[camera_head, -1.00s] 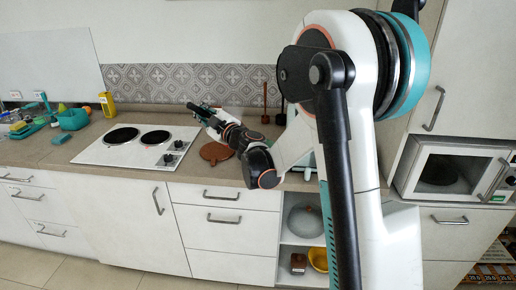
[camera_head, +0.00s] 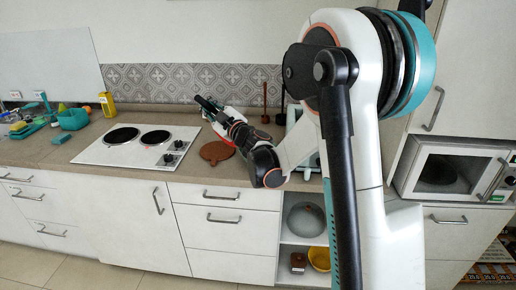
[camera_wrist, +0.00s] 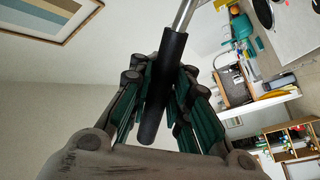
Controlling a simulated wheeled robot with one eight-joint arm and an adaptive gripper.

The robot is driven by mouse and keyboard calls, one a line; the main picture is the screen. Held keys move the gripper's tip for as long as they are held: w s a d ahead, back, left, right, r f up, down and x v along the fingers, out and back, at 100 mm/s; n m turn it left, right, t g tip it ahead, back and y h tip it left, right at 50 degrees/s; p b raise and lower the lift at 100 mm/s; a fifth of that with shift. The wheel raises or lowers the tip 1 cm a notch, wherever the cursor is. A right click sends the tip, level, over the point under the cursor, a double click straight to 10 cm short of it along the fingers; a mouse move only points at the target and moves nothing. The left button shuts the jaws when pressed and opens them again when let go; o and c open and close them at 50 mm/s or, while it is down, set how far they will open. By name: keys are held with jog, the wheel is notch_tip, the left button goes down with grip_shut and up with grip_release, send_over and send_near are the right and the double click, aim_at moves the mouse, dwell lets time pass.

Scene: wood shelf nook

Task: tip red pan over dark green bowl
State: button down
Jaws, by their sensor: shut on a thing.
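My gripper (camera_head: 222,119) is over the counter behind the round brown board, partly hidden by my wrist. In the wrist view my gripper (camera_wrist: 158,100) is shut on a black handle (camera_wrist: 165,85) with a metal shank, which runs out at the top edge. A black bar-like end (camera_head: 205,102) sticks out up and left of my gripper in the head view, with a little red beside it. The red pan's body cannot be made out clearly. I cannot make out a dark green bowl in either view.
A round brown board (camera_head: 216,152) lies on the counter (camera_head: 120,180). The white hob (camera_head: 110,152) is left of it. A yellow box (camera_head: 107,104) and teal sink items (camera_head: 72,118) stand further left. Upright utensils (camera_head: 265,105) stand behind. The microwave (camera_head: 440,178) is at right.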

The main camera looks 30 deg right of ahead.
jog(key=shift+s+d+r+m+t+b, duration=0.2)
jog(key=shift+d+m+t, duration=0.1)
jog(key=shift+d+m, duration=0.25)
jog(key=shift+s+d+r+m+t+b, duration=0.1)
jog(key=shift+s+d+m+t+b, duration=0.15)
jog(key=shift+d+m, duration=0.3)
dwell(0.7)
jog(key=shift+s+d+m+t+h+b, duration=0.25)
jog(key=shift+d+m, duration=0.2)
jog(key=shift+d, duration=0.25)
jog(key=shift+s+d+m+t+h+b, duration=0.15)
jog(key=shift+d+m+t+h, duration=0.1)
jog(key=shift+d+m, duration=0.3)
dwell(0.5)
jog(key=shift+s+d+r+m+t+h, duration=0.15)
jog(key=shift+d+r+m, duration=0.15)
jog(key=shift+d, duration=0.2)
jog(key=shift+s+d+r+m+t+h, duration=0.1)
jog(key=shift+d+r+m+t+h, duration=0.1)
jog(key=shift+d+m, duration=0.2)
jog(key=shift+s+d+r+m+t+h, duration=0.1)
jog(key=shift+s+d+r+m+h, duration=0.15)
jog(key=shift+d, duration=0.3)
